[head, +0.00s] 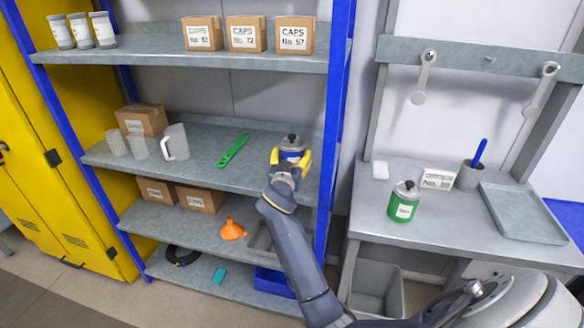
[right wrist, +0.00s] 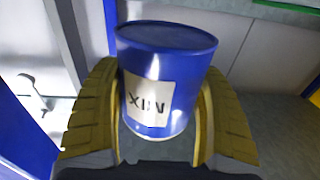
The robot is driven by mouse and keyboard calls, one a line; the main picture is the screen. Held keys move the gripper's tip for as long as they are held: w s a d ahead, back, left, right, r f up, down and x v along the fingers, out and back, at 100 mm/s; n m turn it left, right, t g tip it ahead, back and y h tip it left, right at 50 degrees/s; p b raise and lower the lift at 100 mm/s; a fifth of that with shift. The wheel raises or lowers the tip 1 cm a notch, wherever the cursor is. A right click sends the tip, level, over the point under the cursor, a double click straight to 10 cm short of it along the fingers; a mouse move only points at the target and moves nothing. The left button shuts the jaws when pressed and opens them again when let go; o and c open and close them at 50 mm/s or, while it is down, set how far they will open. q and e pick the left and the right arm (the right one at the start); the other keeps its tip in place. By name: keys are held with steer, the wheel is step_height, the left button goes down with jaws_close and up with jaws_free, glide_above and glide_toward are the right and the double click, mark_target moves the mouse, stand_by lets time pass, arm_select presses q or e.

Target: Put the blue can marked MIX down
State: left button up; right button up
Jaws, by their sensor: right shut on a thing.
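The blue can marked MIX (head: 292,147) has a grey lid with a black knob and is upright in the head view. My right gripper (head: 290,160) is shut on it, with a yellow finger on each side. The can is at the right part of the middle shelf (head: 215,178); I cannot tell whether it touches the shelf. In the right wrist view the can (right wrist: 165,80) fills the space between the fingers (right wrist: 160,125), its white MIX label upside down and its plain end at the top. My left gripper is not in view.
On the middle shelf, a green tool (head: 233,150) lies left of the can, with a jug (head: 175,143) further left. A blue rack post (head: 335,110) stands close on the right. The bench beyond holds a green can (head: 404,203) and a tray (head: 522,212).

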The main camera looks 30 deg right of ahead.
steer(key=shift+f, duration=2)
steer(key=shift+f, duration=0.2)
steer(key=o, duration=1.6)
